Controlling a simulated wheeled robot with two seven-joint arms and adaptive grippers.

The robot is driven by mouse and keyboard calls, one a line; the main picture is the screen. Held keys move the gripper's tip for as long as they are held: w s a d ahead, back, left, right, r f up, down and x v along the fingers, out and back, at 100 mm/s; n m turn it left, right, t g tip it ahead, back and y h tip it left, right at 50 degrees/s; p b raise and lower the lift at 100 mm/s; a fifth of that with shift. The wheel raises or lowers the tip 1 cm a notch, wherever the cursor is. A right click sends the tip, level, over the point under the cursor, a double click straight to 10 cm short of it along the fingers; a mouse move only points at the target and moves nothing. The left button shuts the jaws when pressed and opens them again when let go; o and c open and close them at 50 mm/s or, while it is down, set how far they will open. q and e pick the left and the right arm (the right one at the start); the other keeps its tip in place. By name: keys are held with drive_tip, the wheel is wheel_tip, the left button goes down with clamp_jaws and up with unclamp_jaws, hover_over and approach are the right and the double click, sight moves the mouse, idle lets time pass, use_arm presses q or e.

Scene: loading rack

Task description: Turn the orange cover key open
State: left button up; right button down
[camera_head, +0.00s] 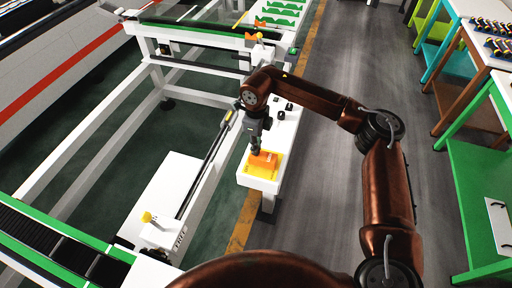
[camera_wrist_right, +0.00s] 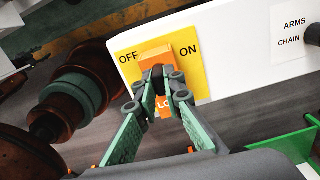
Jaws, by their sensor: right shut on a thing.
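The orange cover key (camera_wrist_right: 153,52) stands on a yellow plate (camera_wrist_right: 193,78) with OFF printed to its left and ON to its right. In the head view the orange key (camera_head: 266,158) sits near the front end of a white panel. My right gripper (camera_wrist_right: 160,84) is shut on the key, one finger on each side of its middle. Part of a white lettered mark on the key shows between the fingers; the rest is hidden. In the head view my right gripper (camera_head: 257,146) reaches down onto the key from above. My left gripper is not in view.
The white panel (camera_wrist_right: 232,52) carries a label reading ARMS CHAIN (camera_wrist_right: 291,32). Small black knobs (camera_head: 285,108) stand on it behind the key. A white rack frame (camera_head: 110,100) lies to the left. Green and teal workbenches (camera_head: 465,150) stand right, across open grey floor (camera_head: 330,75).

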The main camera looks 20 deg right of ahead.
drive_tip(key=shift+n, duration=0.5)
drive_tip(key=c, duration=2)
unclamp_jaws()
wheel_tip(320, 180, up, 12)
